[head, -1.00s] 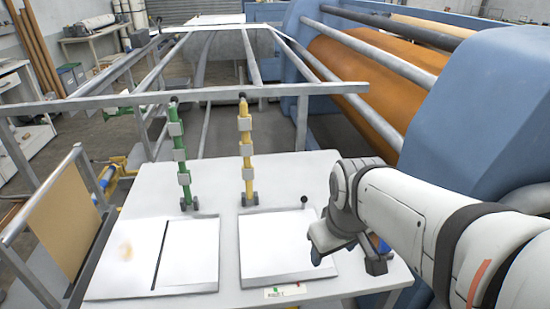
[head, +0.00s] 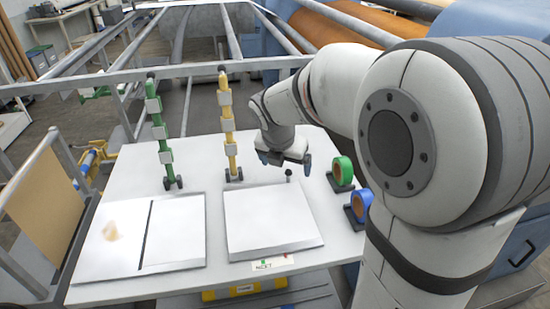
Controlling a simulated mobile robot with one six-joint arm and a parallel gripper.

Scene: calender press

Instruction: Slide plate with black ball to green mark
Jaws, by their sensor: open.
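The right white plate (head: 268,218) lies flat on the white table with a grey strip along its front edge. A small black ball (head: 289,172) on a short stem stands at its back right corner. A small label (head: 272,264) at the table's front edge, below this plate, carries a tiny green mark (head: 265,260) and a red one. My gripper (head: 285,163) is open and empty, pointing down with blue-tipped fingers. It appears just above or behind the black ball. I cannot tell the exact gap between them.
A left white plate (head: 175,232) has a black slot and a brown stain. Green (head: 158,130) and yellow (head: 228,125) posts stand behind the plates. Green (head: 342,172) and blue (head: 360,206) tape rolls stand at the right. A metal rail (head: 180,76) crosses behind.

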